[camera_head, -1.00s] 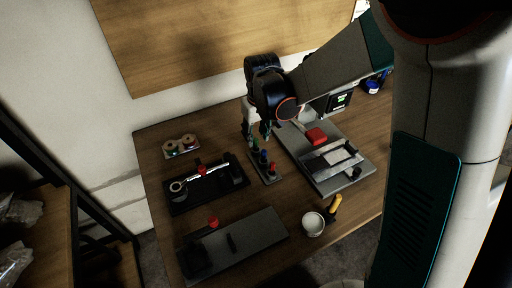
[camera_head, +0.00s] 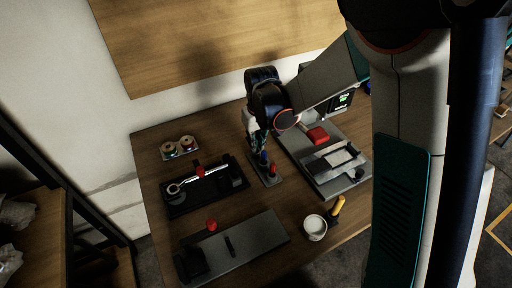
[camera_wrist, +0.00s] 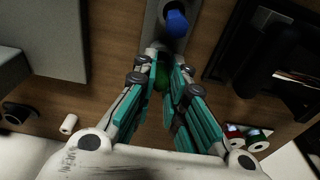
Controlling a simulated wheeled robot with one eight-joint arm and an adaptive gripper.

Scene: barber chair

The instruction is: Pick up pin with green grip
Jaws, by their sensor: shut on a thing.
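The pin with the green grip (camera_wrist: 162,77) shows between my fingertips in the wrist view; in the head view my gripper hides it. My gripper (camera_wrist: 163,68) is shut on this green grip. In the head view my gripper (camera_head: 257,141) points down at the far end of the narrow grey pin holder (camera_head: 267,181). A blue-grip pin (camera_head: 263,157) and a red-grip pin (camera_head: 272,169) stand in the holder. The blue grip (camera_wrist: 177,23) is just ahead of my fingertips in the wrist view. I cannot tell whether the green pin is still seated in the holder.
A grey fixture (camera_head: 325,187) with a red block (camera_head: 318,135) lies right of the holder. A black tray (camera_head: 180,205) with a wrench lies left. A grey plate (camera_head: 255,237), a white cup (camera_head: 314,228) and a yellow-handled tool (camera_head: 337,206) are nearer. Spools (camera_head: 180,147) stand far left.

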